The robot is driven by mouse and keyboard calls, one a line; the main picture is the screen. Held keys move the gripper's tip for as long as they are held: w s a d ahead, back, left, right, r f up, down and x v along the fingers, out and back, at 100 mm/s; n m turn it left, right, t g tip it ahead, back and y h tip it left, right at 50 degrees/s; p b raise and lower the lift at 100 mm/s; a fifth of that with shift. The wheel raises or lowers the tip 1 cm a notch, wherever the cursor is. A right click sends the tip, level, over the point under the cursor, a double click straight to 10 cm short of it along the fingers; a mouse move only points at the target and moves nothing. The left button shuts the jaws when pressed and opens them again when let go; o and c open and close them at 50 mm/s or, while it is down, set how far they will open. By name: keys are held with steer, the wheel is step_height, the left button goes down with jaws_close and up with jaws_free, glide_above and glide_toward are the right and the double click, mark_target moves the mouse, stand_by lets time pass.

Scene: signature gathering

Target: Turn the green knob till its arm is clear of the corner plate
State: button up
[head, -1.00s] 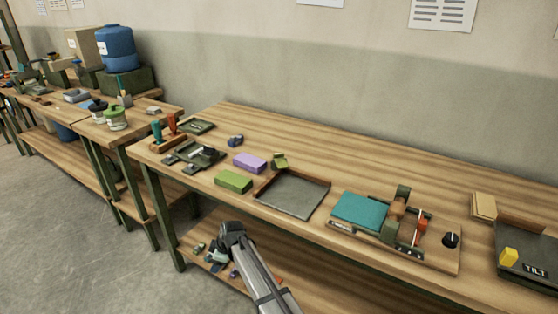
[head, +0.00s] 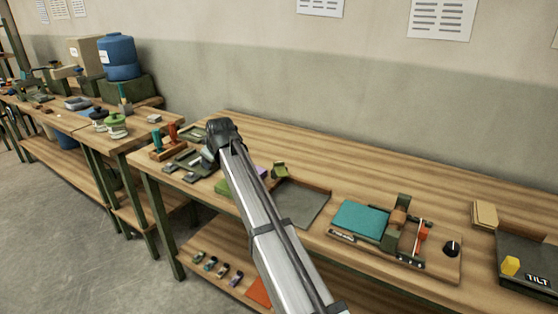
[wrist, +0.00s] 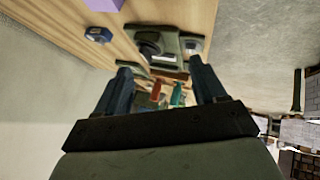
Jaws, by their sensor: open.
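A small olive-green piece (head: 280,170), which looks like the green knob, sits at the back left corner of the grey-floored tray (head: 303,204) in the head view. Its arm and the corner plate are too small to make out. My gripper (head: 214,146) is left of it, over the dark green jig (head: 187,164); its fingertips are hidden there. In the wrist view my gripper (wrist: 163,84) is open, with nothing between its fingers. A dark green fixture (wrist: 172,46) with a dark round part lies beyond them.
Teal and orange upright handles (head: 165,135) stand at the bench's left end. A teal pad (head: 360,217) and a black dial (head: 452,248) are at right. The bench behind the tray is clear.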

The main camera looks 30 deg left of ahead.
steer(key=w+d+r+m+h, duration=0.2)
steer(key=w+d+r+m, duration=0.15)
steer(key=w+d, duration=0.4)
steer(key=m+g+h, duration=0.1)
steer(key=m+h, duration=0.1)
steer(key=m, duration=0.4)
glide_toward(279, 162)
steer(key=x, duration=0.8)
steer(key=shift+w+a+f, duration=0.2)
steer(key=shift+w, duration=0.05)
jaws_close()
